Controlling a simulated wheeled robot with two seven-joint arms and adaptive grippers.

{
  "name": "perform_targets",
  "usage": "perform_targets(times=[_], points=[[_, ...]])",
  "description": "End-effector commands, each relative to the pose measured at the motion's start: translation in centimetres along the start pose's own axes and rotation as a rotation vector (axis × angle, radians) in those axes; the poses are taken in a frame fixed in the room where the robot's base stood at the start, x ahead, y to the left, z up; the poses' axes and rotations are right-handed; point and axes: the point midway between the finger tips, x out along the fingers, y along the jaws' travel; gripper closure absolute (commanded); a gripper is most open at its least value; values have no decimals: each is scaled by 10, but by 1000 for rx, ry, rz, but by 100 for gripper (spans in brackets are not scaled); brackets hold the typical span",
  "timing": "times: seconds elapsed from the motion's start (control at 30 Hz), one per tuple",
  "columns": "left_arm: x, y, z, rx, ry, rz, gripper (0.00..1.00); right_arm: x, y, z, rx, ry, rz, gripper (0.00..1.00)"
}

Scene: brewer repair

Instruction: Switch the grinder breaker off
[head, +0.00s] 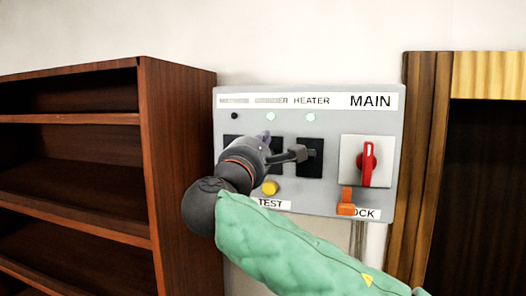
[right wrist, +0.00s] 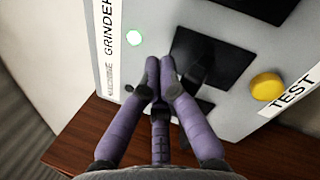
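The grey breaker panel (head: 228,190) hangs on the wall, with labels partly readable as GRINDER, HEATER and MAIN. The grinder breaker is mostly hidden behind my right gripper in the head view; its black plate and lever (right wrist: 208,62) show in the right wrist view. My right gripper (head: 266,138) is at the grinder breaker. Its purple fingertips (right wrist: 160,72) are together with nothing seen between them, close beside the lever; contact cannot be told. My left gripper is out of view.
The leftmost lamp (head: 234,116) is dark. A yellow button (head: 270,188), red main switch (head: 367,164) and orange lock piece (head: 346,203) are nearby. A wooden shelf (head: 178,160) stands left.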

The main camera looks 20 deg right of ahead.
Motion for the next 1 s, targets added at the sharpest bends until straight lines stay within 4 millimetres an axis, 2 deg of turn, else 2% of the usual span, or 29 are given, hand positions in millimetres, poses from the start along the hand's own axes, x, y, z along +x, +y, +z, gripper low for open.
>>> perform_targets(times=[0.37, 1.0], points=[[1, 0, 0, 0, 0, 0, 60, 0, -1, -2, -1, 1, -1, 100], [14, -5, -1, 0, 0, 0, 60, -4, -12, -12, -1, 1, -1, 100]])
